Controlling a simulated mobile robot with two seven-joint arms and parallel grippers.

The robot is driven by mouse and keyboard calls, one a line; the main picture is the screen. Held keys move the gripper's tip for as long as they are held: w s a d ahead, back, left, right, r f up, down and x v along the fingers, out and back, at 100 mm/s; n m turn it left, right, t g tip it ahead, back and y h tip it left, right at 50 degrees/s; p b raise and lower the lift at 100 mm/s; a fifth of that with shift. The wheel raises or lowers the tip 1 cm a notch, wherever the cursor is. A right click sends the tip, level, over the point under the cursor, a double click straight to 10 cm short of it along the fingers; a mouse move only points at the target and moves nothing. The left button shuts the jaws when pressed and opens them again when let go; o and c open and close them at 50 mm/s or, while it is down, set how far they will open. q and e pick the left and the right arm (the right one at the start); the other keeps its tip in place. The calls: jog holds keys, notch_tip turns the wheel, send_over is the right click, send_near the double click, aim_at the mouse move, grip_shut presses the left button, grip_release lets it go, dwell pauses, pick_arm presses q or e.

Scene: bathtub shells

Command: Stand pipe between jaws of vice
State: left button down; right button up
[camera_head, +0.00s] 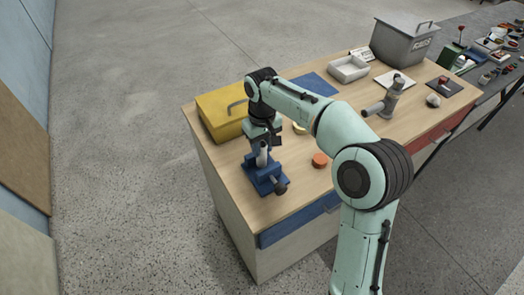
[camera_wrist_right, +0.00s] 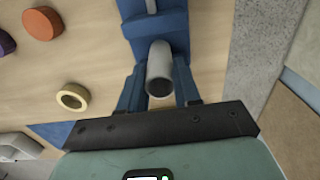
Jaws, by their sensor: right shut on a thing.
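The blue vice (camera_head: 265,183) stands near the front left corner of the wooden bench. It also shows in the right wrist view (camera_wrist_right: 140,27), beyond the fingers. The grey pipe (camera_head: 262,158) is roughly upright over the vice, below my right gripper (camera_head: 264,141). In the right wrist view the pipe (camera_wrist_right: 160,66) shows its open round end towards the camera, between the two blue fingers of the right gripper (camera_wrist_right: 160,92), which is shut on it. The pipe's lower end is at the vice; I cannot tell whether it touches the bottom. My left gripper is not in view.
A yellow box (camera_head: 222,112) stands close left of my right gripper. An orange disc (camera_head: 320,160) lies right of the vice. The bench edge is close to the vice.

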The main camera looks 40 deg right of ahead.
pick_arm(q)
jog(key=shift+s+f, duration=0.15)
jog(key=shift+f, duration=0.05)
pick_arm(e)
jog(key=shift+f, duration=0.85)
jog(key=shift+f, duration=0.15)
jog(key=o, duration=1)
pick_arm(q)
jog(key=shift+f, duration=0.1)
pick_arm(e)
jog(key=shift+o, duration=0.2)
notch_tip(320, 180, up, 12)
jog(key=p, duration=0.2)
jog(key=shift+p, duration=0.3)
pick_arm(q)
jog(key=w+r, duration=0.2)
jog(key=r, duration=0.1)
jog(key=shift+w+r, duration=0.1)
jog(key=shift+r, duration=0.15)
